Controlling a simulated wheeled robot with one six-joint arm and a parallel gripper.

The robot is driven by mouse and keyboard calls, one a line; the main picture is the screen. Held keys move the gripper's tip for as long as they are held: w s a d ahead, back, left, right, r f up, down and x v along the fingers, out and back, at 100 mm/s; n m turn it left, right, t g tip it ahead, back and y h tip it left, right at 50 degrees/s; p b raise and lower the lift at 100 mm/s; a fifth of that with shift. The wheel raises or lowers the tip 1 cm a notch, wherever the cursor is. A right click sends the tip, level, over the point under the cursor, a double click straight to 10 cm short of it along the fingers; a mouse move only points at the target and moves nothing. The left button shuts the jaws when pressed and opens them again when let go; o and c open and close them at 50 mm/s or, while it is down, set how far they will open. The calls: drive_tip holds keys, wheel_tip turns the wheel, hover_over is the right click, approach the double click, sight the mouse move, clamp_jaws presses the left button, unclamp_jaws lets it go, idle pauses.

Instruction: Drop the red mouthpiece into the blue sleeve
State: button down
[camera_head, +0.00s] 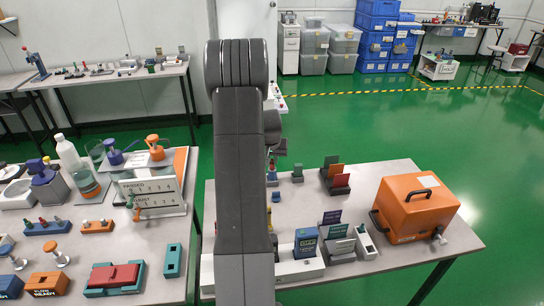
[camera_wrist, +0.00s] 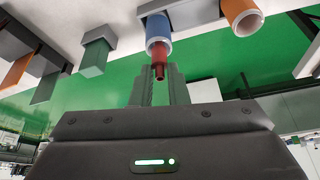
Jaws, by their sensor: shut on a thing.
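In the wrist view, my gripper (camera_wrist: 159,70) is shut on the red mouthpiece (camera_wrist: 158,57), a small stepped red piece held between the two grey fingers. The blue sleeve (camera_wrist: 158,27) is a short blue tube with a pale rim, right beyond the fingertips. The mouthpiece overlaps the sleeve's open end in the picture and is roughly in line with it. I cannot tell whether its end is inside the sleeve or just in front of it. In the head view my arm covers this spot, and the mouthpiece cannot be made out there.
An orange tube (camera_wrist: 243,16) stands beside the blue sleeve in the wrist view. A green block (camera_wrist: 95,55) is on the other side. In the head view, an orange case (camera_head: 414,205) and small card holders stand on the right table (camera_head: 400,262). A crowded table (camera_head: 130,240) is at left.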

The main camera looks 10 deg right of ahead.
sight(272, 164)
drive_tip(key=shift+f, duration=0.25)
drive_tip(key=c, duration=1.3)
unclamp_jaws()
drive_tip(key=shift+r+p, duration=1.7)
drive_tip(key=shift+r, duration=1.8)
drive_tip(key=shift+r, duration=0.1)
